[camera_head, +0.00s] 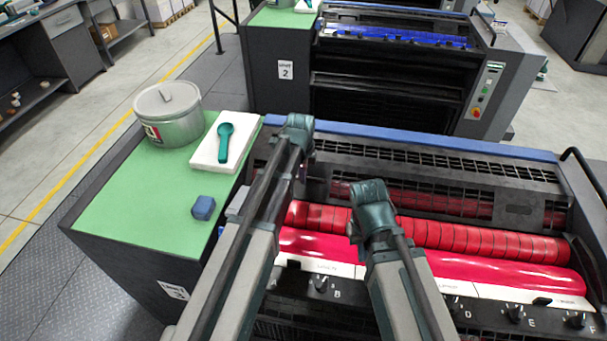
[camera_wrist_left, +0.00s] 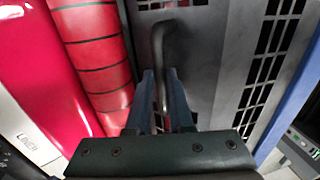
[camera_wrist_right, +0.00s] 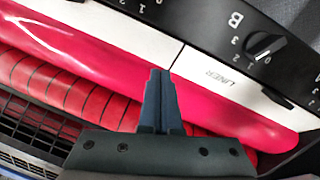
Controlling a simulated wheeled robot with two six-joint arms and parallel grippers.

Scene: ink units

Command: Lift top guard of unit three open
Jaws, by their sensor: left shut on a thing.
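Unit three is the near press, with a partly hidden label (camera_head: 173,290) on its side. Its top guard (camera_head: 425,172) is a dark slotted panel behind the red rollers (camera_head: 450,236). In the left wrist view the guard's plate (camera_wrist_left: 205,50) carries a black bar handle (camera_wrist_left: 158,45). My left gripper (camera_wrist_left: 162,98) is shut on this handle; in the head view it is at the guard's left end. The guard's exact tilt is hard to tell. My right gripper (camera_wrist_right: 158,85) has its fingers together, empty, above the red rollers. My arms hide part of the press.
A row of knobs (camera_head: 515,313) lines the front. Unit two (camera_head: 285,70) stands behind.

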